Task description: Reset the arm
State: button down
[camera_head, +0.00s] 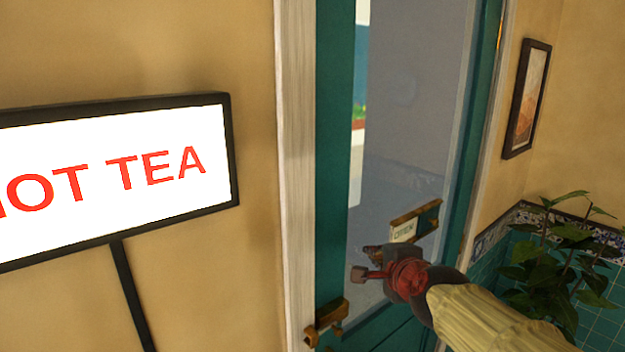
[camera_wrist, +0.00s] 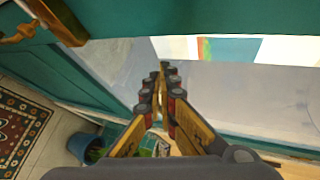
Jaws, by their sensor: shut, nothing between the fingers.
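My gripper (camera_head: 372,263) is in front of the glass of a teal door (camera_head: 333,150) in the head view, on the right half of the picture. My pale yellow arm reaches in from the lower right. In the wrist view my gripper (camera_wrist: 163,72) points at the door glass, its two fingers close together and empty. The head view does not show whether the fingertips touch the glass.
A brass door handle (camera_head: 327,318) is left of and below my gripper. A "HOT TEA" sign (camera_head: 120,215) stands left. A leafy plant (camera_head: 560,260) is right. The wrist view shows a patterned rug (camera_wrist: 22,125) and a blue pot (camera_wrist: 84,143).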

jog(key=s+d+f+n+g, duration=0.1)
jog(key=s+f+n, duration=0.3)
jog(key=s, duration=0.6)
jog(key=s+d+f+n+g+h, duration=0.1)
jog(key=s+d+f+n+g, duration=0.1)
jog(key=s+f+n+g, duration=0.2)
jog(key=s+d+f+n+g, duration=0.2)
jog(key=s+f+n, duration=0.4)
jog(key=s, duration=1)
jog(key=n, duration=0.3)
jog(key=shift+g+h, duration=0.3)
jog(key=shift+g, duration=0.1)
jog(key=shift+d, duration=0.1)
